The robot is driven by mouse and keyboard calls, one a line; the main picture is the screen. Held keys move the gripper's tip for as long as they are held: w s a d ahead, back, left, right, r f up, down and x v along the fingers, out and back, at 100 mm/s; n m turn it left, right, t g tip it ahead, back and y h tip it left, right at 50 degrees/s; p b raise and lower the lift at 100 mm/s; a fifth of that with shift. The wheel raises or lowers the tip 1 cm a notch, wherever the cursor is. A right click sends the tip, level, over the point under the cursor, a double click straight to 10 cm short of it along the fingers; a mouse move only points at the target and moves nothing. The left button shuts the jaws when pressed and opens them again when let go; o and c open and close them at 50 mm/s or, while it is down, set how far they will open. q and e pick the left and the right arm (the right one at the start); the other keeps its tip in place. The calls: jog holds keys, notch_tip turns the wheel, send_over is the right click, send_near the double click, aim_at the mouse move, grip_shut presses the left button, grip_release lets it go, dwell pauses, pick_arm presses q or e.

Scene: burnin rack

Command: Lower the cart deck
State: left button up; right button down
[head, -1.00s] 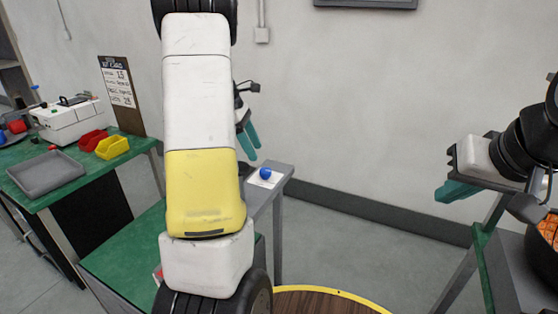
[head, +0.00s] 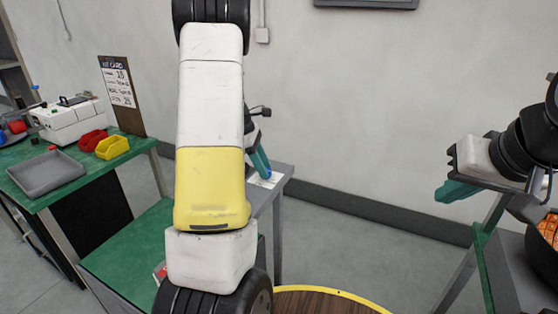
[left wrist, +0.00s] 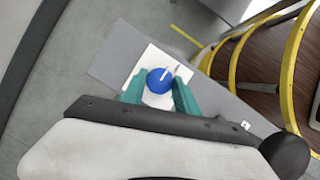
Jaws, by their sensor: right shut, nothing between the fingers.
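In the left wrist view a round blue knob (left wrist: 160,80) with a small white mark sits on a white plate (left wrist: 152,57) on a grey surface. The plate also shows in the head view (head: 270,181), where my left gripper (head: 262,172) hides the knob. My left gripper's teal fingers (left wrist: 158,93) are apart, one on each side of the knob's near part; I cannot tell whether they touch it. A wooden deck with a yellow rim (head: 330,291) lies at the bottom of the head view. My right gripper (head: 455,190) is shut and empty at the right.
A green bench at the left holds a grey tray (head: 45,173), red bin (head: 92,143), yellow bin (head: 112,147) and white box (head: 68,122). A dark container with orange contents (head: 548,228) stands at far right. Yellow rails (left wrist: 290,65) border the wooden surfaces in the left wrist view.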

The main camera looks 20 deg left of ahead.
pick_arm(q)
grip_shut()
jog(key=shift+m, duration=0.3)
jog(key=m+g, duration=0.1)
jog(key=m, duration=0.2)
jog(key=m+g, duration=0.1)
jog(key=m, duration=0.2)
jog(key=shift+w+g, duration=0.15)
jog(key=shift+g, duration=0.25)
jog(key=m, duration=0.2)
jog(key=m+g+y, duration=0.1)
jog(key=m, duration=0.2)
jog(key=shift+w+d+m+g, duration=0.1)
jog(key=shift+m+g, duration=0.2)
jog(key=m+y, duration=0.1)
jog(key=m, duration=0.1)
jog(key=m+g+y, duration=0.1)
jog(key=m, duration=0.2)
jog(key=shift+d, duration=0.15)
jog(key=o, duration=0.6)
grip_release()
jog(key=shift+o, duration=0.2)
